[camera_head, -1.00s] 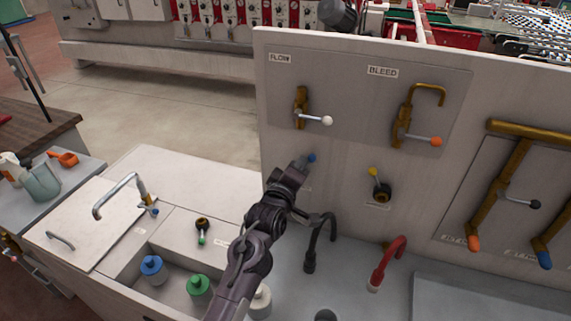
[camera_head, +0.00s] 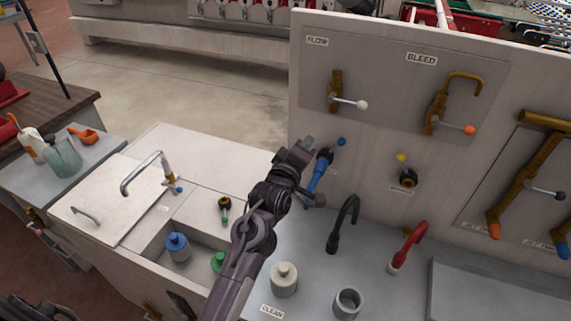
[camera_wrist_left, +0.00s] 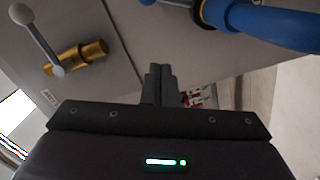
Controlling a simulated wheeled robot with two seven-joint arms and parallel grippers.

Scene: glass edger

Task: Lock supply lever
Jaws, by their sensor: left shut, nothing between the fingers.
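No lever in view has a readable supply label. A blue-knobbed lever (camera_head: 341,142) sits low on the upright panel, under the FLOW plate, with a blue pipe (camera_head: 318,176) below it. The pipe also crosses the top right of the left wrist view (camera_wrist_left: 270,26). My left gripper (camera_head: 304,145) is shut and empty, just left of the blue knob and apart from it in the picture. Its closed fingers show in the left wrist view (camera_wrist_left: 158,84). The white-knobbed FLOW lever (camera_head: 349,102) is above right of the gripper. My right gripper is out of view.
The orange-knobbed BLEED lever (camera_head: 455,127) and a yellow-knobbed valve (camera_head: 405,172) are to the right on the panel. A sink tap (camera_head: 150,170) stands left. Open floor shows behind the counter.

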